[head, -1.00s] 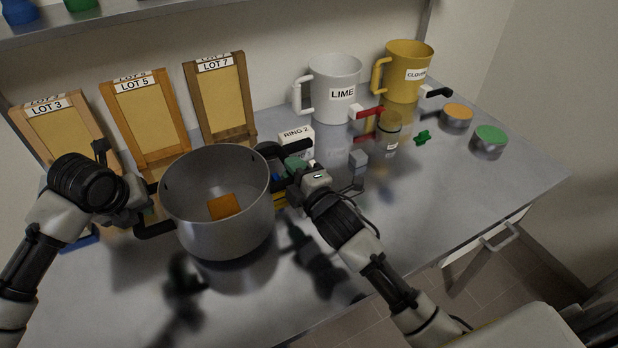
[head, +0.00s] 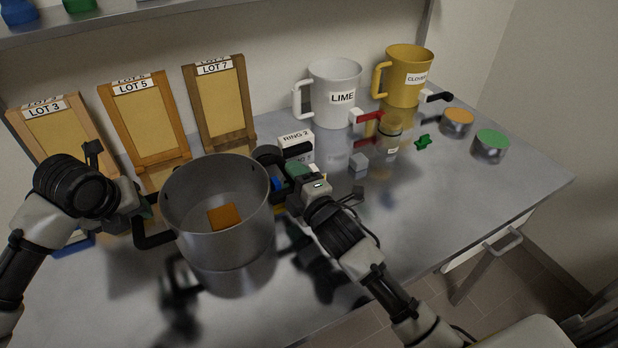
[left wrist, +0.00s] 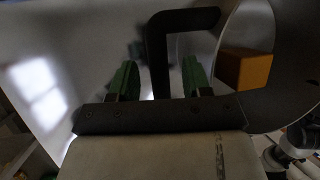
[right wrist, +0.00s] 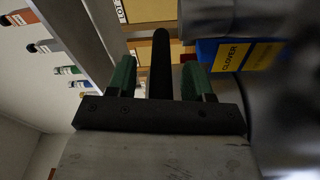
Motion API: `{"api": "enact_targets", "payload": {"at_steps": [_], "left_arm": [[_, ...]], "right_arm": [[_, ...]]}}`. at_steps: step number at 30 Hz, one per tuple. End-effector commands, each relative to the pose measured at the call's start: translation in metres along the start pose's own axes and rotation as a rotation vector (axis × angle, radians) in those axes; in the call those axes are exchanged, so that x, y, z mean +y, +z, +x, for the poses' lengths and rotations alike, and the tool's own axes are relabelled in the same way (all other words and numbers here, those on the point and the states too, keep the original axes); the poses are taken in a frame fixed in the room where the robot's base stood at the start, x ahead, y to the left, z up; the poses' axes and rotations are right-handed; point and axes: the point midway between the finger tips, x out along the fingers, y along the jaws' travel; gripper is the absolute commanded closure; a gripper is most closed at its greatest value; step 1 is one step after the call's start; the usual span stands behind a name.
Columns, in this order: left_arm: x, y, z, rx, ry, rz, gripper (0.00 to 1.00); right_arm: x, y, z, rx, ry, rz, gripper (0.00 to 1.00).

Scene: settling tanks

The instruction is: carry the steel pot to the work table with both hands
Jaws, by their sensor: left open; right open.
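The steel pot (head: 215,215) stands upright on the grey metal table (head: 440,215), with an orange block (head: 224,216) inside. My left gripper (head: 143,210) is open at the pot's left black handle (head: 152,238). In the left wrist view the handle (left wrist: 157,60) lies between the open fingers (left wrist: 160,80), with gaps on both sides. My right gripper (head: 282,172) is open at the right handle (head: 267,156). In the right wrist view this handle (right wrist: 161,65) runs between the fingers (right wrist: 160,80), clear of both. The pot's underside is hidden.
Three framed boards (head: 222,100) stand behind the pot. A white LIME jug (head: 333,92), a yellow jug (head: 404,75), a RING 2 box (head: 297,145), a grey block (head: 358,161) and two round tins (head: 490,145) stand to the right. The table's right front is clear.

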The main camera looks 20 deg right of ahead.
Motion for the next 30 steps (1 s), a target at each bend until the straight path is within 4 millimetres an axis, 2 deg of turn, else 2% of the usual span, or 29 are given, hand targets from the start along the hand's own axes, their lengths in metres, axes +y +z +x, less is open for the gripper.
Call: {"api": "enact_targets", "payload": {"at_steps": [6, 12, 17, 20, 30], "left_arm": [[0.000, 0.001, -0.050, -0.005, -0.001, 0.001, 0.51], [0.000, 0.000, -0.081, -0.002, -0.001, 0.001, 0.51], [0.000, 0.000, -0.092, 0.000, 0.000, -0.001, 0.51], [0.000, 0.000, -0.094, 0.000, 0.000, -0.001, 0.51], [0.000, 0.000, -0.094, 0.000, 0.001, -0.001, 0.51]], "right_arm": [[0.000, 0.000, 0.000, 0.000, 0.000, 0.000, 0.49], [0.000, 0.000, 0.000, 0.000, 0.000, 0.000, 0.49], [-0.001, 0.000, -0.002, 0.000, -0.001, -0.001, 0.49], [-0.002, 0.000, -0.011, 0.000, -0.002, -0.001, 0.49], [-0.002, 0.000, -0.080, 0.000, -0.003, -0.001, 0.49]]}}
